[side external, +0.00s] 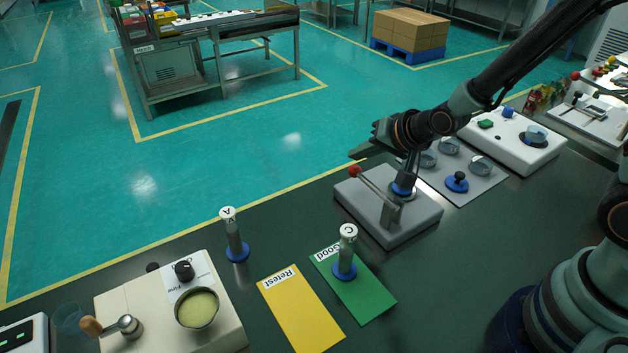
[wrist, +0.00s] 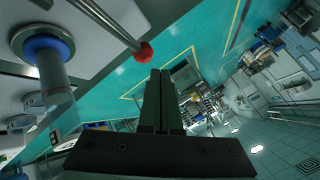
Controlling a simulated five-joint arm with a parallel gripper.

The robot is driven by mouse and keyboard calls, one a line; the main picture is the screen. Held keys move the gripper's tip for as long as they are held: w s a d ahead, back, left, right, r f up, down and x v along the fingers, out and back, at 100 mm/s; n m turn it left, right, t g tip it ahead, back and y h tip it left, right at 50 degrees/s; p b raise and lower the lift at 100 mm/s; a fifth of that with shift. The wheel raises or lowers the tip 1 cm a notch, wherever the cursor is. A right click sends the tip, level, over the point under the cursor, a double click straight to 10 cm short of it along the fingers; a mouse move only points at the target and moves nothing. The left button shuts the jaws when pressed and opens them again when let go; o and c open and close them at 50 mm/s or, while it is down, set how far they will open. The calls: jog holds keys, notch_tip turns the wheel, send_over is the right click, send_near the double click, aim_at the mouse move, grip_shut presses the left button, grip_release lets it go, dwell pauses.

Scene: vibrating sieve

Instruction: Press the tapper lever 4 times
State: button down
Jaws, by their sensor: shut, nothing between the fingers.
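The tapper lever (side external: 372,184) is a metal rod with a red ball knob (side external: 355,172), mounted on a grey box (side external: 425,212). The rod slopes upward to the knob at the left end. In the wrist view the red knob (wrist: 143,53) is just beyond and slightly left of my fingertips. My gripper (side external: 359,152) is shut and empty, above the knob; it appears apart from it. A clear tube in a blue collar (side external: 402,189) stands on the box, partly hidden by my arm; the blue collar (wrist: 46,48) also shows in the wrist view.
Tube A (side external: 233,235) stands on the table; tube C (side external: 346,250) stands on the green Good card (side external: 372,300). A yellow Retest card (side external: 305,310) lies beside it. A cream unit (side external: 225,325) is front left. A grey plate (side external: 480,185) and white device (side external: 545,155) lie right.

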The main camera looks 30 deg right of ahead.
jog(key=shift+r, duration=2.45)
jog(key=shift+r, duration=0.1)
jog(key=s+d+r+n+g, duration=0.1)
jog(key=s+d+r+n, duration=0.1)
jog(key=s, duration=0.3)
jog(key=s+d+r+n+g+h, duration=0.1)
jog(key=s+d+r+n, duration=0.1)
jog(key=s+r+n, duration=0.1)
jog(key=s+d+r+n+g, duration=0.1)
jog(key=s+d+r+n, duration=0.1)
jog(key=s, duration=0.4)
jog(key=shift+s+d+r+n, duration=0.25)
jog(key=shift+s+r+n, duration=0.1)
jog(key=shift+r, duration=0.55)
